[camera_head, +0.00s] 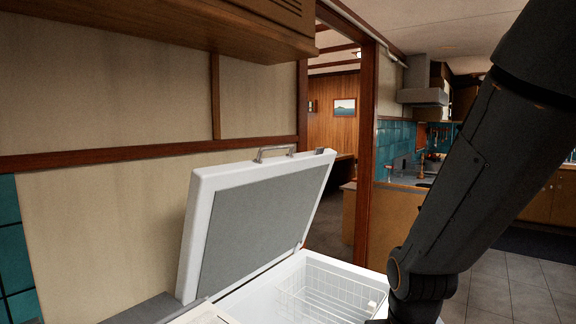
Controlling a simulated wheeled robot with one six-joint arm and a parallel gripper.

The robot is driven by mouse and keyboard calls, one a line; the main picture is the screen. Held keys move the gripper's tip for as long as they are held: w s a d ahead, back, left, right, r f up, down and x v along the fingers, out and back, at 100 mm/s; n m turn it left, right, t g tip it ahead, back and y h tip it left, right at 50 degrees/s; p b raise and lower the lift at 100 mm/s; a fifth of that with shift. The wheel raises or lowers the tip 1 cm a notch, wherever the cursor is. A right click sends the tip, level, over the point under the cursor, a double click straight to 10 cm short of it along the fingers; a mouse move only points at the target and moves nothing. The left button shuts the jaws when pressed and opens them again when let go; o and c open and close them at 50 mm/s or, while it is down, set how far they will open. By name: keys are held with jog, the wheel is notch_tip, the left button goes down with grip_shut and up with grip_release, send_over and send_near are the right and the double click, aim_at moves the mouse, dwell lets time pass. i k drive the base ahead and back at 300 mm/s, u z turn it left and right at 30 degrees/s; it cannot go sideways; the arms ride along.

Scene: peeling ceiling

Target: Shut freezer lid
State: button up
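A white chest freezer (283,285) stands at the bottom middle of the head view. Its lid (262,212) is raised and leans back past upright on the hinge side, with its grey inner panel facing me. A metal handle (274,152) sits at the lid's top edge. A white wire basket (322,294) hangs inside the open freezer. My dark arm comes down from the upper right to the freezer's right side, apart from the lid. My gripper is below the frame's lower edge and does not show.
A wooden cabinet (200,22) overhangs at the upper left, above the lid. The beige wall (110,215) is behind the lid. A doorway with a wooden frame (367,150) stands right of it. Grey tiled floor (500,285) is open at the right.

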aim_at(242, 218)
jog(key=k, duration=1)
jog(key=z, duration=0.6)
jog(key=i, duration=1.2)
jog(key=u, duration=0.55)
